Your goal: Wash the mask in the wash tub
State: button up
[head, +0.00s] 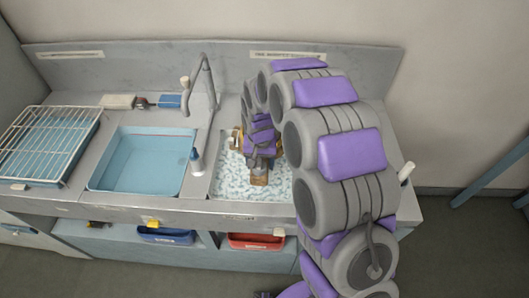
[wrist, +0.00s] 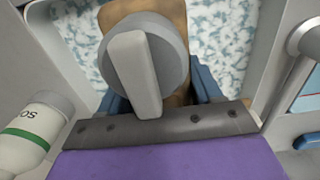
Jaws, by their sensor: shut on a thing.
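My gripper (head: 259,163) reaches down into the wash tub (head: 226,187), which is full of white foam on blue water. It is shut on the mask (head: 258,180), of which a small tan-brown part shows below the jaws. In the wrist view the mask (wrist: 174,60) has a tan body and a round grey disc with a pale bar across it. The dark blue fingers show on both sides of it, partly hidden behind the disc and a dark plate. Foam surrounds the mask, but I cannot tell how deep it sits.
A blue basin of clear water (head: 140,163) lies left of the tub, with a tall tap (head: 207,82) behind. A wire rack (head: 48,142) is at far left. A white bottle with a green band (wrist: 38,130) stands close by. Blue (head: 166,235) and red (head: 256,241) bins sit below.

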jog(key=shift+s+d+f+b, duration=0.15)
jog(key=shift+f+b, duration=0.3)
jog(key=shift+f, duration=0.7)
jog(key=shift+f+b, duration=1.3)
jog(key=shift+f, duration=6.55)
jog(key=shift+d+p, duration=0.4)
jog(key=shift+d, duration=1.25)
jog(key=shift+a+p, duration=0.4)
jog(key=shift+a, duration=3.15)
